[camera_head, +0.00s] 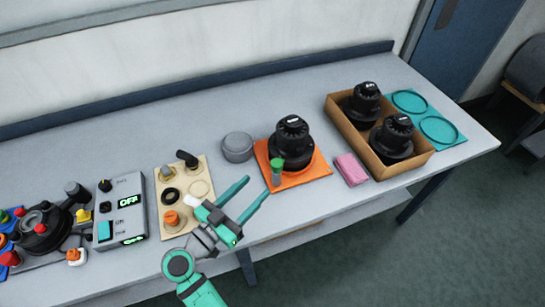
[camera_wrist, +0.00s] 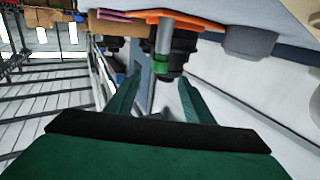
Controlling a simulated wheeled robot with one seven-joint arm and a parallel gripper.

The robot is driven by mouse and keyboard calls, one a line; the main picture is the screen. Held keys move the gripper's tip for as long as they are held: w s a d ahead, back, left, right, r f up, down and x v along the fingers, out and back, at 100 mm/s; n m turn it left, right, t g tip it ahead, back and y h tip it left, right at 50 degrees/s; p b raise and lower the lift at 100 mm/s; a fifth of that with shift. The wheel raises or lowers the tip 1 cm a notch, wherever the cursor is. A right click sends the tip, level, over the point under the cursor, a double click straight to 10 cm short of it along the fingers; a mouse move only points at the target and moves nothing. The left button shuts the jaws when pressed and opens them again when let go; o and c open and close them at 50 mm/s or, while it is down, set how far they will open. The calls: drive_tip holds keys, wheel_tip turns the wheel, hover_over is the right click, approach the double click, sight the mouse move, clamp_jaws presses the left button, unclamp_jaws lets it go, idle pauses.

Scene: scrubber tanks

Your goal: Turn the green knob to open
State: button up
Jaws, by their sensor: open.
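The green knob (camera_head: 277,164) sits on an upright post at the front of the orange base plate (camera_head: 312,172). A black ribbed tank (camera_head: 291,140) stands on this plate behind the knob. My gripper (camera_head: 257,187) is open and empty, in front of the knob and a little to its left, with its fingers pointing towards it. The wrist view is upside down. There the green knob (camera_wrist: 160,67) shows just beyond and between the fingertips of my gripper (camera_wrist: 157,88), with a visible gap. The black tank is partly hidden behind the knob and post.
A grey round lid (camera_head: 237,147) lies left of the orange plate. A pink sponge (camera_head: 351,169) and a cardboard box (camera_head: 407,163) with two black tanks are to the right. A beige board (camera_head: 199,166) with fittings and a grey control box (camera_head: 120,210) are left.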

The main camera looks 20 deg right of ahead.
sight(273, 169)
drive_tip(key=x, duration=1.1)
drive_tip(key=shift+d, duration=0.1)
drive_tip(key=c, duration=1)
